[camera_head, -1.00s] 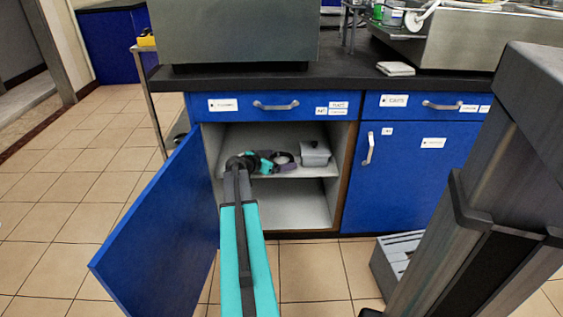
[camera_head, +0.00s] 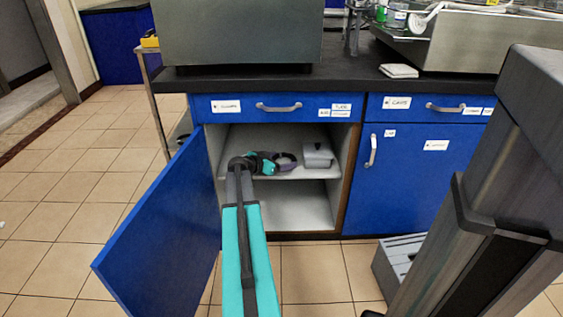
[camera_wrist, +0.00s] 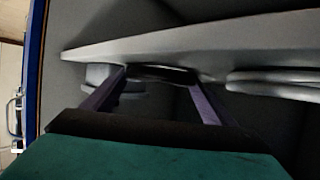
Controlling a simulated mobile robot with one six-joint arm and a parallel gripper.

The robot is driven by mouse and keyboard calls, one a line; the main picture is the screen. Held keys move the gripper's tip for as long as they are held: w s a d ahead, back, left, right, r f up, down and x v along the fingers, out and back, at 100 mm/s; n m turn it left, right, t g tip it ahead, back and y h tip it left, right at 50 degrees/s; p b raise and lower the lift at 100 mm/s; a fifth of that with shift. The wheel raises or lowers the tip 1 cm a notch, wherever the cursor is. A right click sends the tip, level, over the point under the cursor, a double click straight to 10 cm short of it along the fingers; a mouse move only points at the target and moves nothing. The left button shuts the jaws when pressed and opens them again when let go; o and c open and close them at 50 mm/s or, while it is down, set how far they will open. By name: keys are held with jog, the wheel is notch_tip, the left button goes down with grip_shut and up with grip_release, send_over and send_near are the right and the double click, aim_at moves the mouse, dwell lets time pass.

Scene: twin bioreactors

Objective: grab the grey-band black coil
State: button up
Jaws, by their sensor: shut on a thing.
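My gripper (camera_head: 286,164) reaches over the upper shelf inside the open cabinet. Its two purple-grey fingers also show in the wrist view (camera_wrist: 158,80). They are closed on a dark coil (camera_wrist: 160,72), which lies between the fingertips and shows only as a thin blurred black strip. In the head view the coil (camera_head: 288,155) is a small dark curve at the gripper, and most of it is hidden. I cannot make out a grey band on it.
A grey lidded box (camera_head: 318,156) stands right of the gripper on the shelf (camera_head: 240,143). In the wrist view, pale grey rings (camera_wrist: 280,82) lie at the right. The open blue door (camera_head: 160,225) is left of my arm. The lower shelf is empty. A grey crate (camera_head: 392,262) sits on the floor.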

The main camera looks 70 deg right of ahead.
aim_at(281, 154)
notch_tip(281, 154, up, 3)
jog(key=shift+r+p, duration=0.1)
jog(key=shift+p, duration=0.55)
jog(key=shift+s+a+r, duration=0.1)
jog(key=shift+a+r, duration=0.05)
jog(key=shift+a, duration=0.1)
jog(key=s+a+p, duration=0.2)
jog(key=s+a, duration=0.1)
jog(key=a, duration=0.5)
jog(key=s+a+p, duration=0.3)
jog(key=s+a, duration=0.1)
jog(key=a, duration=0.4)
jog(key=shift+p, duration=0.35)
